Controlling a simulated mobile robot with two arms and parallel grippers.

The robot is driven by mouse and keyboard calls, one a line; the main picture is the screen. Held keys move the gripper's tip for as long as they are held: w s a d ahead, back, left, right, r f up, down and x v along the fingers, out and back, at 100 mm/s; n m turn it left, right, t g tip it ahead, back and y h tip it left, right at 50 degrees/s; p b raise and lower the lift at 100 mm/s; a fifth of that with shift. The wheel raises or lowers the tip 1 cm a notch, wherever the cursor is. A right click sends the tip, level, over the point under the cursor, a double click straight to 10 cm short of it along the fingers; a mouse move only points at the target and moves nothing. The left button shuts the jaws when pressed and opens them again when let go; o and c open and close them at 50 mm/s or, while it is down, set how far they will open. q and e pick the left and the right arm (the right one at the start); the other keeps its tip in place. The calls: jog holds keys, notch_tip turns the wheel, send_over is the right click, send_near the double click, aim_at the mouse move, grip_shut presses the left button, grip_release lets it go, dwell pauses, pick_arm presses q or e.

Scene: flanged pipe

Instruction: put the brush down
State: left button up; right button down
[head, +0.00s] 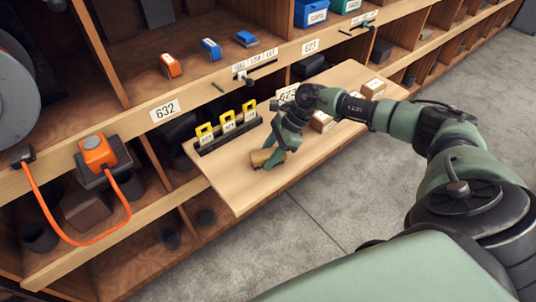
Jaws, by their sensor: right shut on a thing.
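The brush (260,158) shows as a small tan and brown block at the front part of the pull-out wooden board (232,190). My right gripper (271,157) reaches in from the right and is shut on it. The fingers hide part of the brush. It is low over the board; I cannot tell whether it touches the wood. My left gripper is not in view.
A black rack with yellow tags (228,130) stands on the board just behind the brush. Small boxes (373,88) sit at the board's far right. Shelving with an orange device and cable (97,153) is at left. The board's front left corner is clear.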

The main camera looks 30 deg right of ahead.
jog(key=shift+f, duration=0.1)
jog(key=c, duration=0.9)
grip_release()
jog(key=shift+o, duration=0.2)
jog(key=shift+r, duration=0.25)
jog(key=shift+d+r, duration=0.2)
jog(key=shift+d, duration=0.05)
jog(key=b+v, duration=0.3)
jog(key=v, duration=0.8)
